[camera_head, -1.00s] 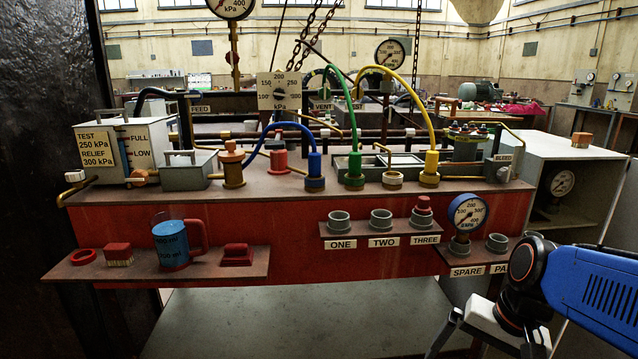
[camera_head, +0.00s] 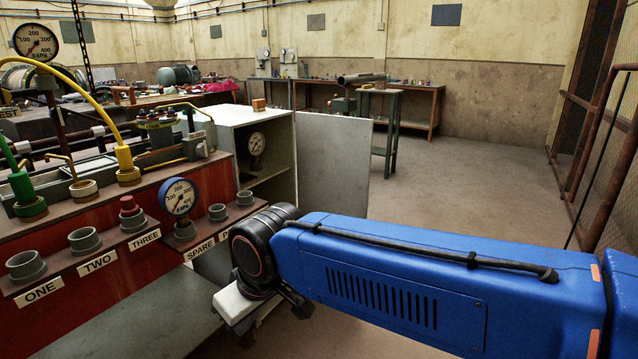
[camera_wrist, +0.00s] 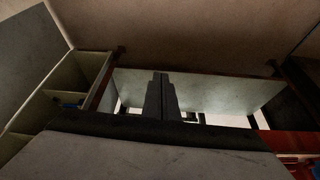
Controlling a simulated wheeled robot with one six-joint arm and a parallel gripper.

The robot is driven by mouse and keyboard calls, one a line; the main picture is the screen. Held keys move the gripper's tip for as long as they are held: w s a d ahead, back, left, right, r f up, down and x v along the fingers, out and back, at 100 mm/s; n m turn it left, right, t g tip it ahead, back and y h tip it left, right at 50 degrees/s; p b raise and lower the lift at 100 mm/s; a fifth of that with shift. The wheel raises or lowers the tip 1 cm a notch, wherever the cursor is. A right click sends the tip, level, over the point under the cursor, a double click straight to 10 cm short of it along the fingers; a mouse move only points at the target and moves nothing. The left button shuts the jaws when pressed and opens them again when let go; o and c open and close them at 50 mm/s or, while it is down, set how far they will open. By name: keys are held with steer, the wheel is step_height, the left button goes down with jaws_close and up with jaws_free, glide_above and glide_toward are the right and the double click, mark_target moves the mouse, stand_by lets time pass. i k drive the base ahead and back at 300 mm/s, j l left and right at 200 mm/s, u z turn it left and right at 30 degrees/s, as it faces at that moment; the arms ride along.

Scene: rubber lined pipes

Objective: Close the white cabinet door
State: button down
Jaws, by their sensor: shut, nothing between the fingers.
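The white cabinet (camera_head: 228,119) stands at the right end of the red bench in the head view. Its front is open, showing a shelf and a gauge inside. Its door (camera_head: 332,165) is a flat grey-white panel swung wide open to the right. In the wrist view the cabinet (camera_wrist: 97,72) with its shelves is at the left, and the grey door (camera_wrist: 25,50) shows at the upper left. My gripper (camera_wrist: 161,76) is shut and empty, apart from both. In the head view my wrist is in front of and below the cabinet, and the fingertips are hidden.
The red bench (camera_head: 125,228) carries pipes, hoses and a gauge (camera_head: 178,197) beside my wrist. Open floor (camera_head: 450,200) lies right of the door. A small stand (camera_head: 378,130) is behind the door. A mesh partition is at the far right.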

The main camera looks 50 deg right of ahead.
mark_target(334, 153)
steer(key=l+z, duration=0.1)
steer(key=z, duration=0.25)
steer(key=l+z, duration=0.15)
steer(key=z, duration=0.2)
steer(key=l+z, duration=0.15)
steer(key=z, duration=0.25)
